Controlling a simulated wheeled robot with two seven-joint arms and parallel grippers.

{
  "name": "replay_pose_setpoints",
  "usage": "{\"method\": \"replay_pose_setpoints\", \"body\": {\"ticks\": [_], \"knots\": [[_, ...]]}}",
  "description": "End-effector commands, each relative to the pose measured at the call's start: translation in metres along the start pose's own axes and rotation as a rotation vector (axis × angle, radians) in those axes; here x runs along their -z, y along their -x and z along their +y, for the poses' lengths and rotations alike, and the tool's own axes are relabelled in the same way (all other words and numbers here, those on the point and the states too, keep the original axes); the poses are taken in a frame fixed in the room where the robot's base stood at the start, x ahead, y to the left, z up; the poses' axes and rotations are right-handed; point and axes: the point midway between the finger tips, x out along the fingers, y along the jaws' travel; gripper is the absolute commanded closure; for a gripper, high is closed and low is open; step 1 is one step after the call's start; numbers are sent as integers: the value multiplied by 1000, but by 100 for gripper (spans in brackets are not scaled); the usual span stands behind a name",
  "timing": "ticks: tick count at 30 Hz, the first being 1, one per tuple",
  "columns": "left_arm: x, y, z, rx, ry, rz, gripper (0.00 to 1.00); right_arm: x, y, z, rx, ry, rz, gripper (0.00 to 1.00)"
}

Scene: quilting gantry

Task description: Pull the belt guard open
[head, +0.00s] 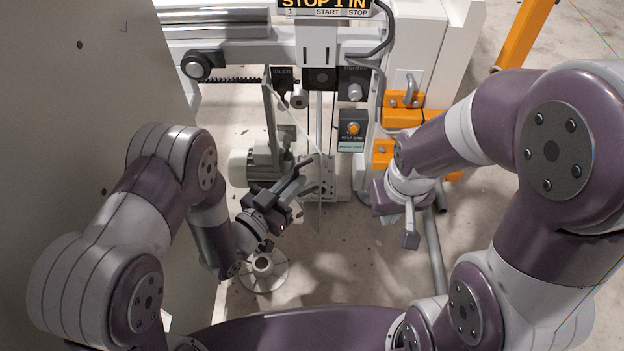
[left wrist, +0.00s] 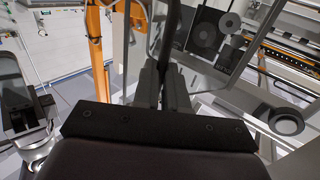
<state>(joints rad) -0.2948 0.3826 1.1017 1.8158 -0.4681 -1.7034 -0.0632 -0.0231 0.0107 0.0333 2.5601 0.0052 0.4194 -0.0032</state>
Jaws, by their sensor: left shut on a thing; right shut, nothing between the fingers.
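The belt guard (head: 270,108) looks like a thin clear panel with a grey frame bar, seen nearly edge-on below the gantry head. It stands swung out toward me at an angle. My left gripper (head: 307,168) is shut on a part at the guard's near side, probably its handle; the fingers hide most of it. My right gripper (head: 410,238) is shut and empty, apart from the guard, pointing down at the right.
A control box with an orange knob (head: 353,129) and orange brackets (head: 401,114) are right of the guard. A motor (head: 251,166) sits behind my left gripper. A large grey panel (head: 75,130) stands close to my left arm. Floor is clear between the grippers.

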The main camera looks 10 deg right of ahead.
Motion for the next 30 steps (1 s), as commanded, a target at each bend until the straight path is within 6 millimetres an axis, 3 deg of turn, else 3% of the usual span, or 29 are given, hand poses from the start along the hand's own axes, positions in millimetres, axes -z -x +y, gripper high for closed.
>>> {"method": "replay_pose_setpoints", "body": {"ticks": [1, 9, 27, 30], "knots": [[6, 1, -16, 34, -9, 14, 100, 0, 3, 0, 0, 0, 0, 100], [7, 16, -33, 30, -12, 19, 100, 1, 8, 0, 0, 0, 0, 100], [7, 21, -39, 28, -13, 23, 100, 1, 10, 0, 0, 0, 0, 100], [7, 21, -38, 26, -13, 23, 63, 1, 10, 0, 0, 0, 0, 100]]}}
